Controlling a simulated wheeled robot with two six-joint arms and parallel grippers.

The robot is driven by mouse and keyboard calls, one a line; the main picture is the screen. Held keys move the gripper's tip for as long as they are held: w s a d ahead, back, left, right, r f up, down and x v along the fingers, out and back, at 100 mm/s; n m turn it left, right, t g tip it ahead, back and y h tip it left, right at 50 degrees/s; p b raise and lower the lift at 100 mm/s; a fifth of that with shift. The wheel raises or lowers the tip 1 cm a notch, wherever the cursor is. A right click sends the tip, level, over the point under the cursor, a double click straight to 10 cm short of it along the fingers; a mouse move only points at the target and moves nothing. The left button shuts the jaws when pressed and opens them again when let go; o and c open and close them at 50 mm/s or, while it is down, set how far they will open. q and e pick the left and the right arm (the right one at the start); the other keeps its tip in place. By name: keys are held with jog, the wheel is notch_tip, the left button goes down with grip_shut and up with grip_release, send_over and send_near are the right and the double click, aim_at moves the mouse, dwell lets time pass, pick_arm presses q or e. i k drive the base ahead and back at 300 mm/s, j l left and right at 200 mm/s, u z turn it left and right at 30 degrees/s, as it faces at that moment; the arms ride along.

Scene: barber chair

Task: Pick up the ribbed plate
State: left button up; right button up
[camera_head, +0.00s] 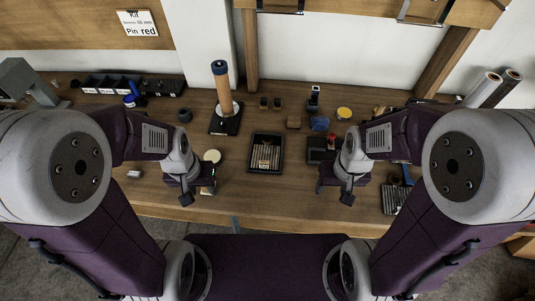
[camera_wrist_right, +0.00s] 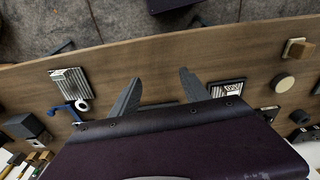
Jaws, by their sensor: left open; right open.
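The ribbed plate (camera_head: 395,200) is a grey metallic piece with parallel ridges, lying near the front edge of the bench at the right. It also shows in the right wrist view (camera_wrist_right: 72,84), left of the fingers and apart from them. My right gripper (camera_head: 335,193) is open and empty over the front of the bench, to the left of the plate; its two spread fingers show in the wrist view (camera_wrist_right: 160,78). My left gripper (camera_head: 198,194) is open over the bench's front left, far from the plate.
A blue part (camera_head: 407,176) lies just behind the plate. A dark tray of rods (camera_head: 266,153) sits mid-bench. A dark box (camera_head: 320,150) is behind my right gripper. A tall post with a wooden roll (camera_head: 223,95) stands at the back left. The front middle of the bench is clear.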

aim_at(265, 156)
jog(key=j+z, duration=0.3)
jog(key=j, duration=0.3)
jog(key=k+j+z, duration=0.1)
jog(key=j+z, duration=0.15)
jog(key=j, duration=0.4)
jog(key=k+j+z, duration=0.1)
jog(key=j+z, duration=0.2)
jog(key=j, duration=0.3)
